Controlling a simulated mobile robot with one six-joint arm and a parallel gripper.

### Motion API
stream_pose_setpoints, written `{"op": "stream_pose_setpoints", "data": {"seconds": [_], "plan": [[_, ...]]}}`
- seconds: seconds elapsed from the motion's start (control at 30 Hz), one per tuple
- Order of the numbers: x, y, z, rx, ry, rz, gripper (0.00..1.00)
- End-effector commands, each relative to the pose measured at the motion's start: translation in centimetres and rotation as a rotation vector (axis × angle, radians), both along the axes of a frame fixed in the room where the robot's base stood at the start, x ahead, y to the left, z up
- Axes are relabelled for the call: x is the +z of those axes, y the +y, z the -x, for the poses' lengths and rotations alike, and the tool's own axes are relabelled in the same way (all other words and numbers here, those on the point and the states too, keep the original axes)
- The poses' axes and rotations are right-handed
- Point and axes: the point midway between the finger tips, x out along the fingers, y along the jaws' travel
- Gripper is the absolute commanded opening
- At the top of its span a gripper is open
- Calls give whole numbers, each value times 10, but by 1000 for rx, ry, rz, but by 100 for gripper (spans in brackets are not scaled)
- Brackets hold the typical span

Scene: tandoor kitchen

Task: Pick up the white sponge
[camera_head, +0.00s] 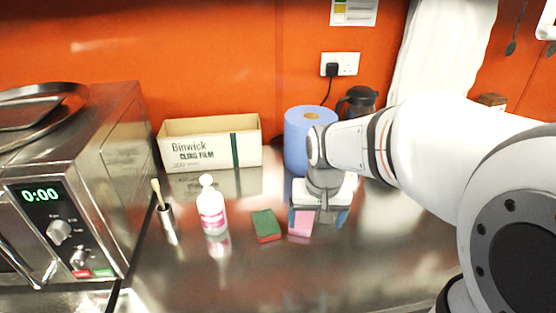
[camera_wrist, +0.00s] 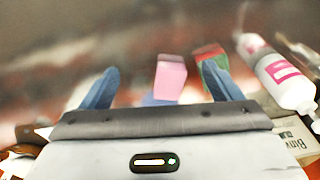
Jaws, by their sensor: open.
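A pale pink block-shaped sponge (camera_head: 300,223) lies on the steel counter; no plainly white sponge shows. My gripper (camera_head: 317,220) is open above the counter, pointing down, with its blue fingers apart. In the head view it partly covers the pink sponge, near its left finger. In the wrist view the pink sponge (camera_wrist: 171,78) appears between the open fingers (camera_wrist: 161,64), closer to the right one, and neither finger visibly touches it. A green and red sponge (camera_head: 266,225) lies just left of the pink one. In the wrist view it is partly behind the right finger (camera_wrist: 208,54).
A white bottle with a pink label (camera_head: 211,207) stands left of the sponges. A brush in a dark holder (camera_head: 166,220), a steel oven (camera_head: 80,190), a cling film box (camera_head: 210,143) and a blue paper roll (camera_head: 297,140) surround the counter (camera_head: 255,280). The front counter is clear.

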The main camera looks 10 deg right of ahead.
Motion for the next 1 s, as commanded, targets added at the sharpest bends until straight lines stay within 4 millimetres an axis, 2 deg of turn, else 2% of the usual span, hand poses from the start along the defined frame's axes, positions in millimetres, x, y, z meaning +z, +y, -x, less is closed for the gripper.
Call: {"op": "stream_pose_setpoints", "data": {"seconds": [0.03,0.2,0.3,0.43,0.63,1.0], "plan": [[4,0,-18,-23,21,-3,85],[-8,0,-73,-109,69,-12,85],[-20,1,-101,-156,94,-15,85],[-37,1,-127,-205,120,-16,85],[-52,1,-145,-240,135,-18,85],[-90,-2,-142,-244,140,-18,85]]}}
